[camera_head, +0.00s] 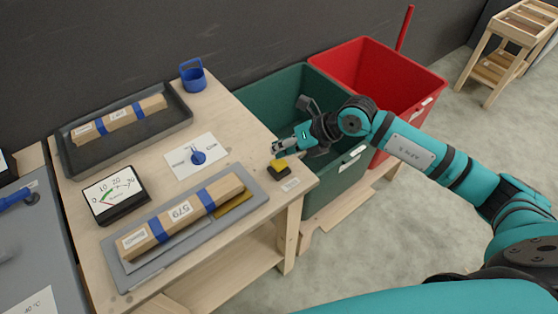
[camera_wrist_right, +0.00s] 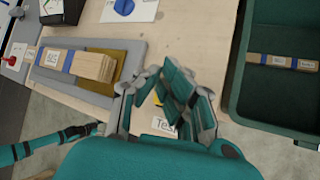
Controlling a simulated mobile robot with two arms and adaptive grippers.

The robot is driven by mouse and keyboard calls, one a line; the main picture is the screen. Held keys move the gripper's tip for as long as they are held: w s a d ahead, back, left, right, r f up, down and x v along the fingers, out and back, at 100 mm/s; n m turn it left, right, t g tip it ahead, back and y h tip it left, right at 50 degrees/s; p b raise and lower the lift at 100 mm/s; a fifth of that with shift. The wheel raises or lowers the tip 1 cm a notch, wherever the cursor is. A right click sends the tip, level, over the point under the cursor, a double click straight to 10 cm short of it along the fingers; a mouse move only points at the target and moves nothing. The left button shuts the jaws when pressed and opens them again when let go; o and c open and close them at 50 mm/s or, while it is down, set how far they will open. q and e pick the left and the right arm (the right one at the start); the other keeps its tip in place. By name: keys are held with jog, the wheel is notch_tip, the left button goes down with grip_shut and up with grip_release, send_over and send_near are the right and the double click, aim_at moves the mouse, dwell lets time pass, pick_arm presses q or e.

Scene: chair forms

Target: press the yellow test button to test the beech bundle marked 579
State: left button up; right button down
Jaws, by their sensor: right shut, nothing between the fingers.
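The beech bundle marked 579 (camera_head: 180,212), with blue bands, lies on a grey tester plate (camera_head: 128,276). It also shows in the right wrist view (camera_wrist_right: 92,66). The yellow test button (camera_head: 279,164) sits on a small black box near the table's right edge. My right gripper (camera_head: 277,148) is shut and empty, just behind and above the button, apparently apart from it. In the right wrist view its fingers (camera_wrist_right: 150,84) largely hide the button, and a "Test" label shows below them. My left gripper is out of view.
A meter (camera_head: 115,193) stands left of the bundle. A dark tray (camera_head: 180,121) holds another banded bundle (camera_head: 118,118). A blue cup (camera_head: 193,75) and a white card with a blue disc (camera_head: 197,157) are behind. Green (camera_head: 262,92) and red (camera_head: 375,62) bins stand right.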

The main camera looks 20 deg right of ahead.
aim_at(275, 159)
jog(key=shift+f, duration=0.1)
jog(key=shift+f+b, duration=0.3)
jog(key=shift+f+b, duration=0.8)
jog(key=shift+f, duration=0.3)
dwell(1.0)
jog(key=shift+r, duration=0.1)
jog(key=shift+r+p, duration=1.05)
jog(key=shift+r, duration=0.4)
jog(key=shift+r, duration=0.1)
notch_tip(275, 159, up, 5)
jog(key=p, duration=0.3)
jog(key=shift+p, duration=0.3)
